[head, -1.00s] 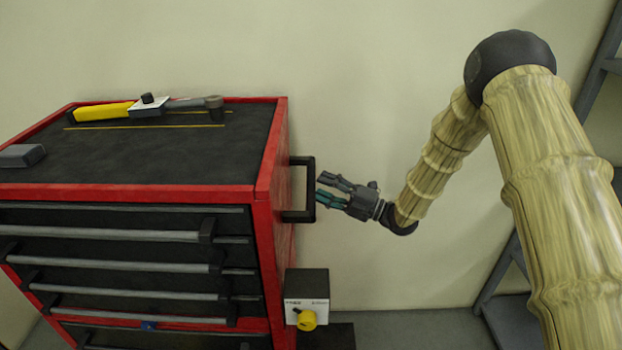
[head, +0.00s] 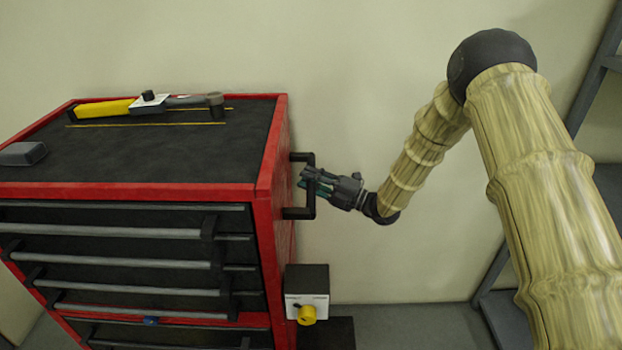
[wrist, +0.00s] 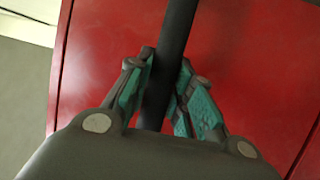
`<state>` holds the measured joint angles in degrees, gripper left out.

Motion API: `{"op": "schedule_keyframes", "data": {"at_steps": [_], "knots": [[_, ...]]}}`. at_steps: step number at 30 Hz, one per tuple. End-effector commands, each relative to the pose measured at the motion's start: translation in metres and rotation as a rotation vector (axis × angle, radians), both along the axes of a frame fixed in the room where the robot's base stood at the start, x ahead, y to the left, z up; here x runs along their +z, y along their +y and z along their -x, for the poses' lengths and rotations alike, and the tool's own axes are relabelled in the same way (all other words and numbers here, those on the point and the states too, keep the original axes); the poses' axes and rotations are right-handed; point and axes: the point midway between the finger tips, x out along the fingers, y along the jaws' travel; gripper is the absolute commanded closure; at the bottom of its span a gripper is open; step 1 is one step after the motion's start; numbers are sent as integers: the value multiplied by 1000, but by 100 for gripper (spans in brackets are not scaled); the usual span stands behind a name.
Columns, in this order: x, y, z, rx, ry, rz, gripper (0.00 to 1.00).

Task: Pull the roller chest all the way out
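The red and black roller chest (head: 262,187) stands at the left of the head view, with several drawers facing front. A black bar handle (head: 299,213) sticks out from its right side. My gripper (head: 308,178) is at the handle's upright bar, reaching in from the right. In the wrist view the handle bar (wrist: 178,30) runs between the two teal-padded fingers of my gripper (wrist: 167,85). The fingers stand on either side of the bar, close to it. I cannot tell whether they press on it. The chest's red side panel (wrist: 240,60) lies behind.
A yellow-handled tool (head: 105,110) and a grey block (head: 22,154) lie on the chest top. A box with a yellow knob (head: 307,315) is low beside the chest's right side. Grey shelving (head: 597,75) stands at the far right.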

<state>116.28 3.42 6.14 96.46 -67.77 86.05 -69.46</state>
Motion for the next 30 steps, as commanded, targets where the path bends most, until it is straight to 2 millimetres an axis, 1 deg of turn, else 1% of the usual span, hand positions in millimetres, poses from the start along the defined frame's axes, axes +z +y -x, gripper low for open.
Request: {"op": "schedule_keyframes", "data": {"at_steps": [5, 8, 11, 15, 18, 25, 26, 27, 29, 30], "knots": [[2, -1, -1, -1, -2, -1, 100], [1, -5, -1, -2, -4, -2, 100], [0, -16, -2, -4, -6, 0, 100], [0, -38, -2, -12, -5, -1, 100], [2, -47, -2, -17, -5, -1, 100], [4, -46, -3, -16, -5, -2, 100], [4, -45, -3, -16, -5, -2, 74], [4, -45, -3, -15, -5, -2, 67], [4, -42, -3, -12, -5, -2, 56], [3, -40, -3, -9, -5, -1, 56]]}}
